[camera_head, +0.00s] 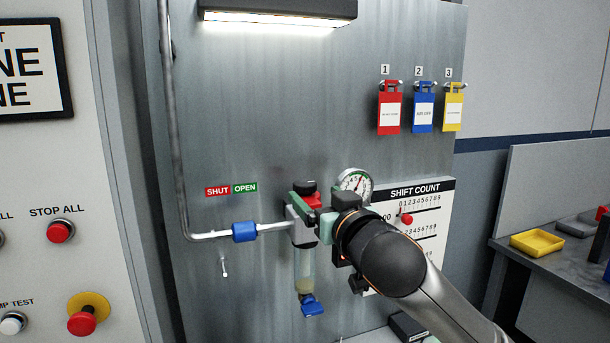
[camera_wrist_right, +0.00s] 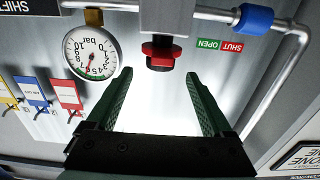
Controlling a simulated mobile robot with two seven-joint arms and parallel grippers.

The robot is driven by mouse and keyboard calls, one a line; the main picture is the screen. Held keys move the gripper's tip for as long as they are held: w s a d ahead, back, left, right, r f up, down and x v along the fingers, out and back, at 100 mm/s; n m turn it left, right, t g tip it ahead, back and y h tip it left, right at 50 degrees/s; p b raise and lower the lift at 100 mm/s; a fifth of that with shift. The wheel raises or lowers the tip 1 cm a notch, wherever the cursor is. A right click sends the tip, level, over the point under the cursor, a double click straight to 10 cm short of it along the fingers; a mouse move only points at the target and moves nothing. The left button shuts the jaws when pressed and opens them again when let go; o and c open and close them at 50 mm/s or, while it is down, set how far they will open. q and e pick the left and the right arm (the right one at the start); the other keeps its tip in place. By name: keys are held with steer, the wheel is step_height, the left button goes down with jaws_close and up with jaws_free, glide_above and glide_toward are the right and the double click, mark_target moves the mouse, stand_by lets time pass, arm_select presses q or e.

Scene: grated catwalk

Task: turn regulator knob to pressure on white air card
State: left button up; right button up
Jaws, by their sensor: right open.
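The regulator knob (camera_head: 305,187) is black with a red ring, on top of the regulator on the grey panel. In the wrist view, which is upside down, the knob (camera_wrist_right: 160,55) hangs just past the fingertips, in line with the gap. My right gripper (camera_head: 318,217) is open with green fingers close to the regulator; the wrist view shows the gap between the fingers (camera_wrist_right: 156,78) empty. The round pressure gauge (camera_head: 356,185) is just right of the knob and also shows in the wrist view (camera_wrist_right: 90,52). I cannot make out a white air card.
A pipe with a blue sleeve (camera_head: 244,231) enters the regulator from the left, below SHUT and OPEN labels. A blue drain piece (camera_head: 311,305) hangs below the bowl. The shift count board (camera_head: 433,192) is behind my arm. Red, blue and yellow tags (camera_head: 389,110) hang above right.

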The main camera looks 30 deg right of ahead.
mark_target(308, 189)
steer(key=p+x, duration=0.1)
steer(key=x, duration=0.5)
steer(key=shift+w, duration=0.4)
steer(key=shift+c, duration=0.3)
jaws_close()
steer(key=shift+m+h, duration=0.3)
steer(key=shift+h, duration=0.1)
